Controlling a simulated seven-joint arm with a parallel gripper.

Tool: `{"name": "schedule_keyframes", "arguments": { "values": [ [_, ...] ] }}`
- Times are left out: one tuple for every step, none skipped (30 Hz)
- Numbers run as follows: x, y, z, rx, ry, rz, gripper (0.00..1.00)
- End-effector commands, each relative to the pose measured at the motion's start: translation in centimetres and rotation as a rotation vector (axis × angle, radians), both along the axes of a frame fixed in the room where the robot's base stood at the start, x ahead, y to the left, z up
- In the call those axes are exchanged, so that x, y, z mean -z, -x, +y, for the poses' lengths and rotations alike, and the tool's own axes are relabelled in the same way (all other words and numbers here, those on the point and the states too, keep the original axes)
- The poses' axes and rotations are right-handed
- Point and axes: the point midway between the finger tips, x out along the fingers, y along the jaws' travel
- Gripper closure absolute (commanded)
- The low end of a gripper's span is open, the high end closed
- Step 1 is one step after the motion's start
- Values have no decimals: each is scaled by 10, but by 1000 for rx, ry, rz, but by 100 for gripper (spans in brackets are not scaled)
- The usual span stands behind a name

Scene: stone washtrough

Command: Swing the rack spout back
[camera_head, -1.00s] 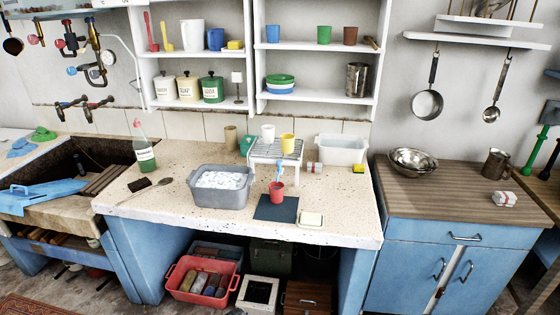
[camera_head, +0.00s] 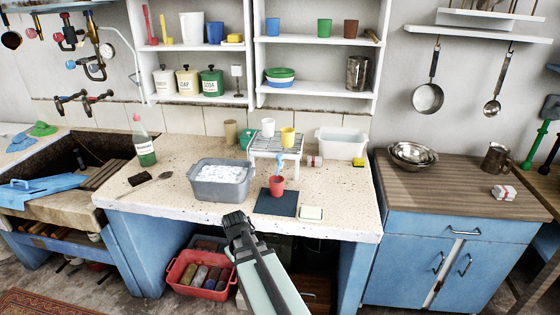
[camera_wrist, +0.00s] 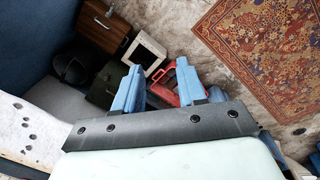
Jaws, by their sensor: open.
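A small white rack (camera_head: 263,153) stands on the speckled stone counter, with a white cup (camera_head: 268,127) and a yellow cup (camera_head: 287,137) on top. A light blue spout-like piece (camera_head: 281,168) hangs at its front edge; its exact shape is too small to tell. Below it a red cup (camera_head: 277,186) stands on a dark blue mat (camera_head: 268,206). My gripper (camera_head: 237,219) is in front of the counter's front edge, left of and nearer than the mat, apart from the rack. In the wrist view my gripper (camera_wrist: 157,85) has its blue fingers apart with nothing held between them.
A grey tub (camera_head: 220,194) of white foam stands left of the mat. A soap dish (camera_head: 311,213) lies right of it. A clear bin (camera_head: 342,148) and yellow sponge (camera_head: 358,162) are right of the rack. A green bottle (camera_head: 146,153) stands farther left. Shelves hang above.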

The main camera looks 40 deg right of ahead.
Motion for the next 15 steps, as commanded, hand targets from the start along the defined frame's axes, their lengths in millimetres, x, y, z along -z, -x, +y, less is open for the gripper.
{"name": "schedule_keyframes", "arguments": {
  "values": [
    [-16,-9,-8,3,7,-22,59],
    [-24,-14,-13,5,11,-35,59],
    [-36,-21,-19,9,15,-49,59],
    [-44,-26,-24,14,18,-61,59],
    [-53,-31,-29,19,20,-72,59],
    [-65,-38,-37,27,23,-87,59],
    [-74,-44,-43,34,25,-99,59],
    [-83,-50,-49,43,25,-111,59],
    [-95,-59,-59,58,27,-126,59],
    [-105,-65,-66,69,27,-138,59],
    [-114,-72,-74,81,27,-152,59],
    [-128,-81,-86,100,27,-167,59],
    [-139,-89,-95,115,26,-181,59],
    [-149,-96,-104,132,25,-193,59],
    [-165,-106,-118,158,21,-212,59]
  ]
}}
